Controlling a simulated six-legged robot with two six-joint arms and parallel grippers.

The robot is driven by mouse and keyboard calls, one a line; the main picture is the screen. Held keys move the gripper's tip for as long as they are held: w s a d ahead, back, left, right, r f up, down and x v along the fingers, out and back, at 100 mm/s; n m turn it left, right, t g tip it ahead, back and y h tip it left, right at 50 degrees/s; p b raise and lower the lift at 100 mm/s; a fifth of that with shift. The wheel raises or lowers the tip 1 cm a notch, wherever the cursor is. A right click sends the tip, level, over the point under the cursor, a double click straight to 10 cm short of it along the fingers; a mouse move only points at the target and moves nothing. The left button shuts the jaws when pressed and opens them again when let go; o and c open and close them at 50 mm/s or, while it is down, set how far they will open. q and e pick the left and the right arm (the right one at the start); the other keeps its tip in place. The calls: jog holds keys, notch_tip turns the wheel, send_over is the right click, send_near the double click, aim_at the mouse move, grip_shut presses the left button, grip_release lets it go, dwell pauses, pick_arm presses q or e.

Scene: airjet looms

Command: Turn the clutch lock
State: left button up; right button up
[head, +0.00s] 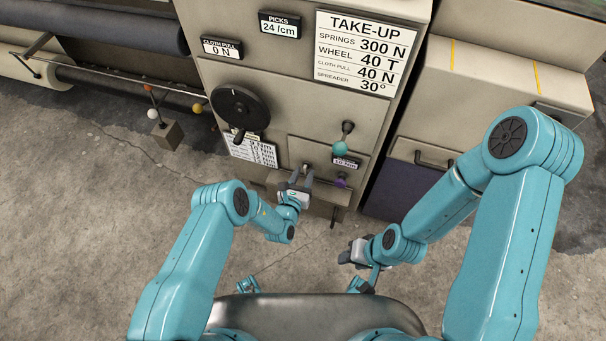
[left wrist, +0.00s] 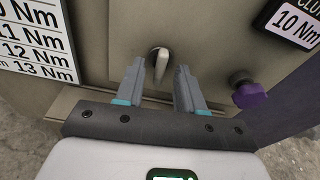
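A small pale lever (left wrist: 161,64) sticks out of a dark slot in the beige machine panel; I take it for the clutch lock, but it bears no label that I can read. In the head view it is a tiny shape (head: 306,167). My left gripper (head: 297,180) is in front of it, fingers open. In the left wrist view its two grey fingers (left wrist: 159,76) stand apart, one on each side of the lever, with gaps visible. Contact with the panel cannot be told. My right gripper (head: 354,254) hangs low over the floor, away from the panel; its fingers are unclear.
A purple knob (left wrist: 250,93) is right of the lever, below a 10 Nm display (left wrist: 296,22). A teal-balled handle (head: 340,148) sticks out above. A black handwheel (head: 240,107) and a torque list (head: 253,150) are to the left. Open floor lies in front.

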pick_arm(q)
jog(key=shift+s+a+r+p, duration=0.1)
jog(key=shift+s+p, duration=0.15)
jog(key=shift+p, duration=0.05)
jog(key=p+v, duration=0.1)
jog(key=v, duration=0.2)
jog(key=p+v, duration=0.1)
jog(key=v, duration=0.1)
jog(key=shift+s+f+p, duration=0.25)
jog(key=shift+f+p, duration=0.1)
jog(key=shift+f, duration=0.15)
